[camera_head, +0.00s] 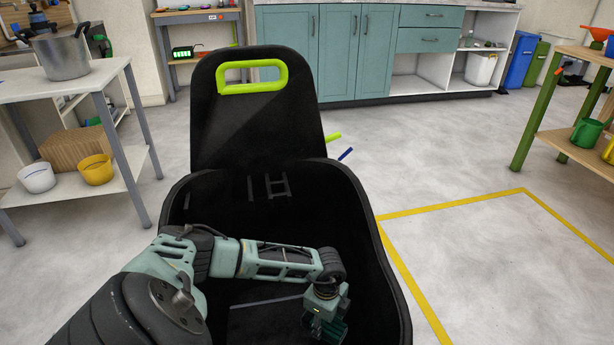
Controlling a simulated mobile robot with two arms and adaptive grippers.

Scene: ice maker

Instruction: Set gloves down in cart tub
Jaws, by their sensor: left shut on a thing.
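The black cart tub (375,250) stands in front of me, with a tall back panel and a yellow-green handle. My left arm reaches over its left side and down into it. My left gripper (326,318) is low inside the tub, right of its middle, pointing down. It is shut on a dark green thing (334,330), likely the gloves, mostly hidden by the gripper and dark against the tub. I cannot tell whether it touches the tub floor. My right gripper is out of view.
The tub's right wall rises close to the gripper. A white shelf table (120,165) with a pot (62,56) and bowls stands at left. A wooden bench (575,148) is at right. Yellow tape (455,205) marks bare floor right of the cart.

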